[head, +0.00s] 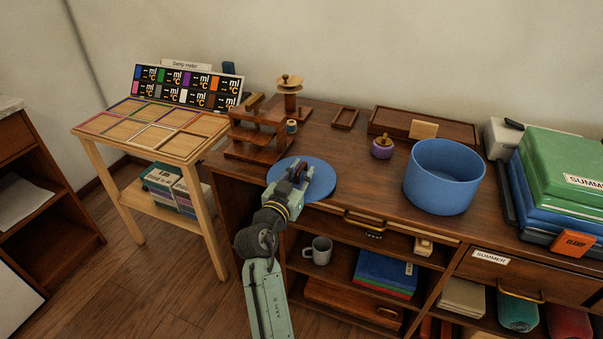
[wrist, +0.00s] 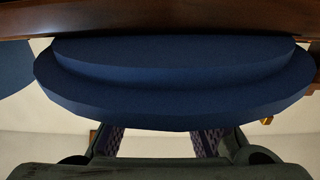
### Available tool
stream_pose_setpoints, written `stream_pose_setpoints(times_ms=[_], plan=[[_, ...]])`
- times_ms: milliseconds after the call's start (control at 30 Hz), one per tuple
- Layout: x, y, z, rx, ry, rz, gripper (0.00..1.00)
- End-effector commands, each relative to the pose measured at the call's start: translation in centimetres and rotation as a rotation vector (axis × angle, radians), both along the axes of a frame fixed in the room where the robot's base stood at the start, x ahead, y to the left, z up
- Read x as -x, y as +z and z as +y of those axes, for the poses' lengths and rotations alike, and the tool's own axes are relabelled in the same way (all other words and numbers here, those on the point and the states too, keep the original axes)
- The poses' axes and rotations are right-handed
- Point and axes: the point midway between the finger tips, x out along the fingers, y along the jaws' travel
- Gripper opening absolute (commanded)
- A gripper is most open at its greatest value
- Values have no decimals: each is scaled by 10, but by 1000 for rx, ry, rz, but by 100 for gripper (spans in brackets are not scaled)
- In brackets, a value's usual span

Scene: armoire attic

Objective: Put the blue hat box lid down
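The blue hat box lid (head: 321,176) is a flat round disc at the left part of the desk top, left of the open blue hat box (head: 444,177). I cannot tell whether it rests fully on the wood. My gripper (head: 298,172) is over the lid's left part and hides some of it. In the wrist view the lid (wrist: 175,95) spans most of the picture, close to the desk. My gripper's fingers (wrist: 157,138) show there as spread apart, with pale wall between them. Their tips meet the lid's edge and are hidden.
A wooden stepped stand (head: 258,135) and a small spool (head: 292,127) are close behind the lid. A purple-based knobbed jar (head: 382,148) stands between lid and hat box. Green and blue boxes (head: 565,170) are stacked at right. Bare desk lies right of the lid.

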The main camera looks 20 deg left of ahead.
Motion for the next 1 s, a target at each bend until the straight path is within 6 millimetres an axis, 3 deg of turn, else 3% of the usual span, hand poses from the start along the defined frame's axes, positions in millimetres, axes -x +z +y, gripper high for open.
stream_pose_setpoints(times_ms=[433,1000], plan=[[0,5,2,0,3,0,28],[107,1,7,1,3,-1,28]])
